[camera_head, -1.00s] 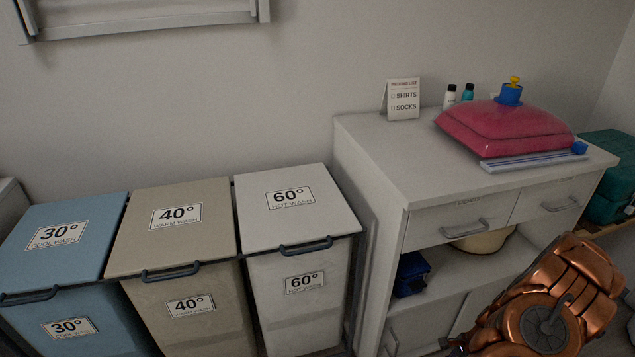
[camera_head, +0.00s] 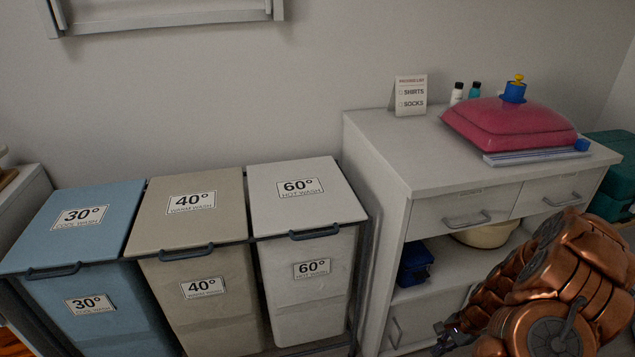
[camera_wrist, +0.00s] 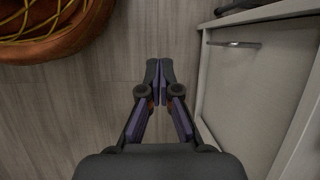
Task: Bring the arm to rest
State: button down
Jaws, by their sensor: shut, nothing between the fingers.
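My copper-coloured arm (camera_head: 560,290) is folded at the lower right of the head view, in front of the white cabinet. My gripper (camera_wrist: 159,68) points down toward the wood-look floor in the wrist view. Its two dark fingertips meet, and nothing is between them. In the head view only a small dark part of my gripper (camera_head: 446,338) shows at the lower edge, left of the arm.
The white cabinet (camera_head: 385,160) carries a pink bag (camera_head: 510,127) and a card sign (camera_head: 410,95). Three lidded laundry bins stand left of it: blue (camera_head: 75,222), beige (camera_head: 190,205) and white (camera_head: 303,193). A brown basket (camera_wrist: 50,35) is at the wrist view's upper left. Floor below the gripper is clear.

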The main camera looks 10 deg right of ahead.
jog(key=s+a+r+n+g+h, duration=0.1)
jog(key=s+a+r+n, duration=0.1)
jog(key=a+r+n, duration=0.5)
jog(key=s+a+r+n+g, duration=0.1)
jog(key=s+a+r+n, duration=0.1)
jog(key=a+r, duration=0.9)
jog(key=s+a+r+n+h, duration=0.2)
jog(key=s+r+n+h, duration=0.35)
jog(key=s+r, duration=1.05)
jog(key=s+r+n+y+p, duration=0.1)
jog(key=s+r+y+p, duration=0.1)
jog(key=r+p, duration=2.1)
jog(key=shift+s+r+p, duration=0.25)
jog(key=shift+s+p, duration=0.2)
jog(key=shift+s, duration=0.05)
jog(key=shift+a, duration=0.1)
